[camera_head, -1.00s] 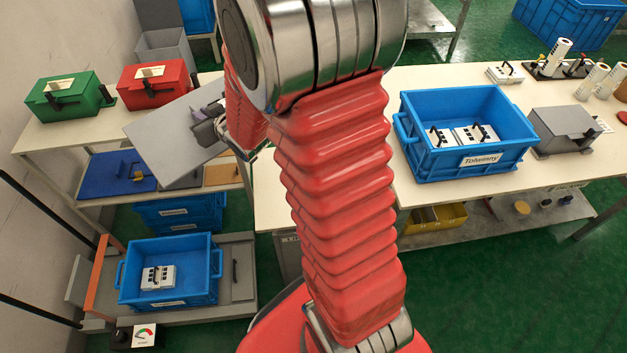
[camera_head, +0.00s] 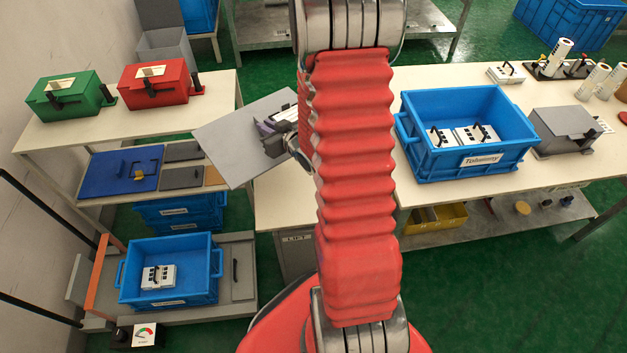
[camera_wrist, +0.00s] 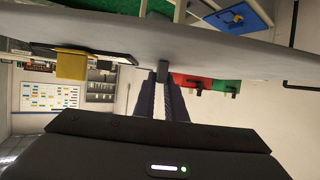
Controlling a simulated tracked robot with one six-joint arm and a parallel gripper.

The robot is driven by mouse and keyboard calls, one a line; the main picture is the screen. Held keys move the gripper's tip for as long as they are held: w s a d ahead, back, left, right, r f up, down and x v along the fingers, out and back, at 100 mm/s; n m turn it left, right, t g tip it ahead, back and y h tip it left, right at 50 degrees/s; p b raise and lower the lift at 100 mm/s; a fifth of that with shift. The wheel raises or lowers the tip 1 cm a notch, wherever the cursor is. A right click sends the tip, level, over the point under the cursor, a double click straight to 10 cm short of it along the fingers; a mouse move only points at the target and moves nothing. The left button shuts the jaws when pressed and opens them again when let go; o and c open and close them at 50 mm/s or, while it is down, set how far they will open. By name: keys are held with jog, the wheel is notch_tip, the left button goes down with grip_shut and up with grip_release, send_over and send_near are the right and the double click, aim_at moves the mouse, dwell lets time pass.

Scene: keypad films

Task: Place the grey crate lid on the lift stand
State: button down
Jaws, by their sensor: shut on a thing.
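The grey crate lid (camera_head: 232,132) is a flat plate, tilted in the air left of my red arm in the head view. My gripper (camera_head: 279,136) is shut on its handle at the lid's right part. In the wrist view the lid (camera_wrist: 215,52) spans the upper part nearly edge-on, and my gripper (camera_wrist: 163,78) grips the small dark handle. The pale-topped lift stand (camera_head: 272,204) is below and right of the lid. Its front label (camera_head: 297,238) seems to read "LIFT". My arm hides part of the stand's top.
A green box (camera_head: 65,95) and red box (camera_head: 155,82) stand on the left bench. A blue crate (camera_head: 212,262) holding a keypad sits on a low grey platform (camera_head: 236,290). Another blue crate (camera_head: 515,128) and a grey box (camera_head: 565,132) stand on the right bench.

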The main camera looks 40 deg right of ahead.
jog(key=shift+m+h, duration=0.3)
jog(key=shift+h, duration=0.1)
jog(key=s+d+f, duration=0.2)
jog(key=s+d, duration=0.1)
jog(key=s+d+f, duration=0.6)
jog(key=s, duration=0.3)
jog(key=shift+s+d+f+m+h, duration=0.2)
jog(key=shift+d+f+m+h, duration=0.1)
jog(key=shift+f+h, duration=0.1)
jog(key=shift+f, duration=2.85)
jog(key=shift+f, duration=0.15)
jog(key=shift+f, duration=1.95)
